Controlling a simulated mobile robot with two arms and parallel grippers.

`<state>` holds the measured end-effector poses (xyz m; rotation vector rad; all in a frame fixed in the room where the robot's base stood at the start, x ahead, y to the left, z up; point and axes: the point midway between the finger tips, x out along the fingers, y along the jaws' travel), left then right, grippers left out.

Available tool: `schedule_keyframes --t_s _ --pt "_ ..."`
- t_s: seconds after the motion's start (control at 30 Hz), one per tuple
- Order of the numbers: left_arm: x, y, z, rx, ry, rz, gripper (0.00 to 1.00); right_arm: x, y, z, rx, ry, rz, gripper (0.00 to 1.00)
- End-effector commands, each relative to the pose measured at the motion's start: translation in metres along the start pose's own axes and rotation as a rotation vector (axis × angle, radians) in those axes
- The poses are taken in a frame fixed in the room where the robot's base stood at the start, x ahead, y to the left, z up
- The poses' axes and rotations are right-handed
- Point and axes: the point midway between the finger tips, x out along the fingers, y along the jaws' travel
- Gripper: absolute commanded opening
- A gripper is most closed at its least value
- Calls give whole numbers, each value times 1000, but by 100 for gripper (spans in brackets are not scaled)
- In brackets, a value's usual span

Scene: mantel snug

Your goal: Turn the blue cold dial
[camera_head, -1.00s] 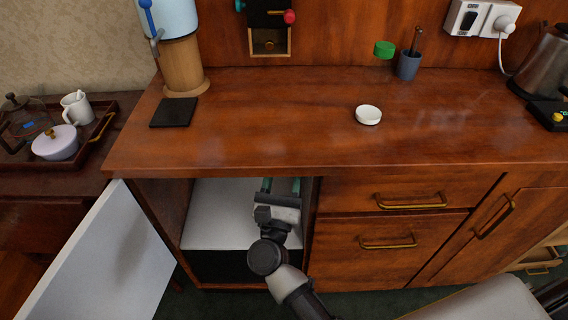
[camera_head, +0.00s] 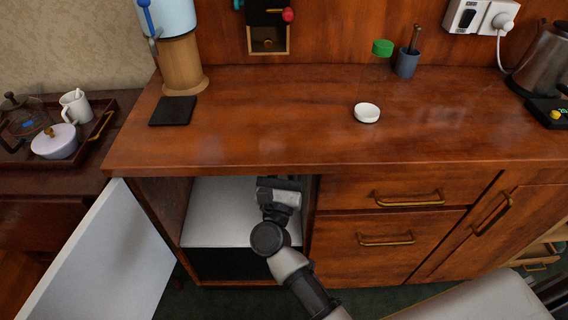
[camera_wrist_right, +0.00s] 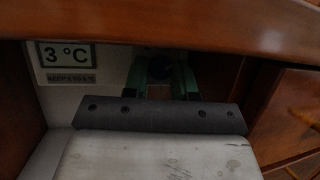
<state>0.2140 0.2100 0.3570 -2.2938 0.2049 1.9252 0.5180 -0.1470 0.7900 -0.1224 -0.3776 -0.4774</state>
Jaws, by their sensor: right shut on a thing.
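The open white compartment (camera_head: 215,215) under the counter holds my right gripper, which reaches in from below right in the head view. Its fingers there are hidden under the counter edge. In the right wrist view the green fingers of my right gripper (camera_wrist_right: 161,60) are shut on a dark, round dial (camera_wrist_right: 160,70) at the back wall. The dial is in shadow, with its colour hard to make out and its mark not readable. A display beside it reads 3 °C (camera_wrist_right: 66,54). My left gripper is not in view.
The counter edge (camera_head: 330,170) runs close above the gripper. The white door (camera_head: 105,255) stands open at the left. Drawers with brass handles (camera_head: 408,198) are close on the right. A white dish (camera_head: 367,113) stands on the counter.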

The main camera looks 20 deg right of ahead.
Motion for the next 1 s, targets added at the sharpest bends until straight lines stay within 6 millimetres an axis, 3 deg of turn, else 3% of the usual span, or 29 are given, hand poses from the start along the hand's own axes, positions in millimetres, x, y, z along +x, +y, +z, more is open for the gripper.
schedule_keyframes --t_s 0.57,1.0 --pt "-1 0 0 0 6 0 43 0 -3 -1 -261 -60 108 3" --pt "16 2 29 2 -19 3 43 0 -4 -1 -467 -107 191 3"
